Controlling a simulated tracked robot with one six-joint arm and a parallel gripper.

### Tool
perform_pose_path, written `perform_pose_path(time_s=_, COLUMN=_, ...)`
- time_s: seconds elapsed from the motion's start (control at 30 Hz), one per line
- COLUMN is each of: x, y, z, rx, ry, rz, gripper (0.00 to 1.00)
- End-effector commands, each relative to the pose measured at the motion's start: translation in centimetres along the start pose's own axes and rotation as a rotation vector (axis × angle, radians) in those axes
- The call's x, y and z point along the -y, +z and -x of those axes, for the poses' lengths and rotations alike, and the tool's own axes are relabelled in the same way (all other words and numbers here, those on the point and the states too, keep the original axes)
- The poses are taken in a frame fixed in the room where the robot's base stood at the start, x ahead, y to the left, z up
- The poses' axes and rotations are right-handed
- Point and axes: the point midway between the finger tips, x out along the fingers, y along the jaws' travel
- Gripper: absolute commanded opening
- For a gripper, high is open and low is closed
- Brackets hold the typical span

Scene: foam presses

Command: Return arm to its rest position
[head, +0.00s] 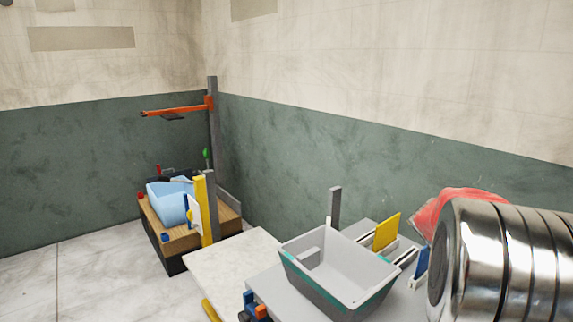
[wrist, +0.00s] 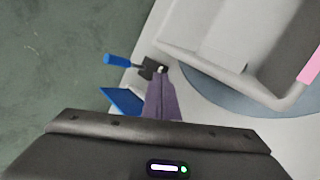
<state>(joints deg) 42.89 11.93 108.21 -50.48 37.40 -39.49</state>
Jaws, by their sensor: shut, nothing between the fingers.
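My gripper (wrist: 160,76) shows in the wrist view, its purple-grey fingers together with nothing between them. They point up the picture from the dark gripper body at the bottom. The fingertips are over or beside a small dark piece with a blue handle (wrist: 118,60); I cannot tell whether they touch it. In the head view a shiny ribbed metal part of my arm (head: 505,262) fills the lower right. My gripper does not show there.
A red object (head: 450,203) is partly hidden by my arm. A light-blue tub (head: 170,204) sits at the left. Floor (head: 95,275) is clear there.

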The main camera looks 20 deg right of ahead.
Motion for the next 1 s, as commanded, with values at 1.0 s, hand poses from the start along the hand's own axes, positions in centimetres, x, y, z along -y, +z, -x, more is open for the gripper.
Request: perform_pose_path(time_s=1.0, x=26.3, y=-10.5, z=26.2, rx=-0.316, ry=-0.530, rz=-0.847, gripper=0.00)
